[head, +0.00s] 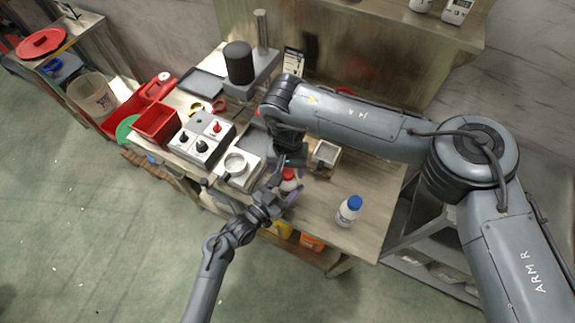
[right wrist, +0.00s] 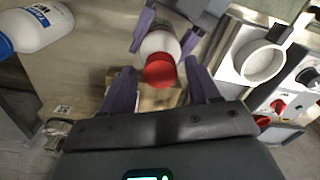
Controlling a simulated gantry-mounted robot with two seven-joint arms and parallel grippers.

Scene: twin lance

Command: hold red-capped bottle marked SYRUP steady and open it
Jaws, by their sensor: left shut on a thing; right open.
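The red-capped bottle (head: 289,182) stands near the front of the bench, partly hidden by my grippers in the head view. In the right wrist view its red cap (right wrist: 160,70) faces the camera above a white body (right wrist: 160,43); no marking is readable. My left gripper (head: 283,192) is shut on the bottle's body, and its purple fingers (right wrist: 168,32) show on both sides of it. My right gripper (head: 289,166) is above the cap. Its purple fingers (right wrist: 160,88) are open, one on each side of the cap and apart from it.
A white bottle with a blue cap (head: 348,212) stands to the right; it also shows in the right wrist view (right wrist: 38,28). A round white dish on a block (head: 236,164) and a knobbed control box (head: 202,138) are to the left. A small square box (head: 326,154) stands behind.

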